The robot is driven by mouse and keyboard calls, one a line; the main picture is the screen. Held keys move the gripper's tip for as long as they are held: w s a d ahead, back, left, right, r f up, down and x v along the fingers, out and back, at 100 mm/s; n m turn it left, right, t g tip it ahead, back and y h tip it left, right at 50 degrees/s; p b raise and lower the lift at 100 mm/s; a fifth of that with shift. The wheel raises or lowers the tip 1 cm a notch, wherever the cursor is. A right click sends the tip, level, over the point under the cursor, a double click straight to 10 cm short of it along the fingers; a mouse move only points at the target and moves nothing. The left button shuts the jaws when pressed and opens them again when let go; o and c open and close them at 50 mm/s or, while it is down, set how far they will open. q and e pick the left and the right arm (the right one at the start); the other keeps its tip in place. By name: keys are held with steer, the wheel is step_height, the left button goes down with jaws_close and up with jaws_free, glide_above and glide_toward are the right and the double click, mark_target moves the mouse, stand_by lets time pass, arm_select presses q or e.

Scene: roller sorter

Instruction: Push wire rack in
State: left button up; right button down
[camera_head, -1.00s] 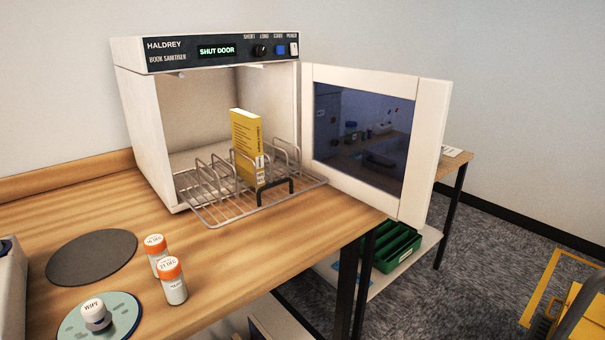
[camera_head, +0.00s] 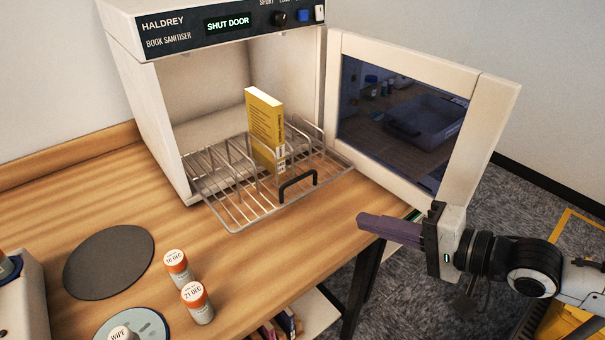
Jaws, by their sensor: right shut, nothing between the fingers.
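The wire rack (camera_head: 240,213) sticks out of the front of the white book sanitiser (camera_head: 172,125), past its opening and over the wooden table. A black handle (camera_head: 297,186) stands at the rack's front edge. A yellow book (camera_head: 265,118) stands upright between the rack's wire dividers. The sanitiser's door (camera_head: 485,110) is swung open to the right. My right gripper (camera_head: 362,222) is shut and empty. It is right of the rack and its handle, apart from both, near the table's right edge and in front of the door's lower part. My left gripper is out of view.
Two orange-capped tubs (camera_head: 198,303) stand on the table at the front, beside a dark round mat (camera_head: 108,262). A wipe dispenser (camera_head: 122,333) is at the bottom left. The table (camera_head: 270,270) is clear in front of the rack. The display reads SHUT DOOR.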

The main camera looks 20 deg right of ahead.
steer(key=shift+m+y, duration=0.3)
steer(key=shift+m, duration=0.1)
steer(key=w+a, duration=0.3)
steer(key=w+a+b, duration=0.1)
steer(key=w+a, duration=0.2)
steer(key=w, duration=0.1)
steer(key=w+a, duration=0.3)
steer(key=w, duration=0.1)
steer(key=shift+w+a+r, duration=0.15)
steer(key=shift+w+r, duration=0.1)
steer(key=shift+r, duration=0.15)
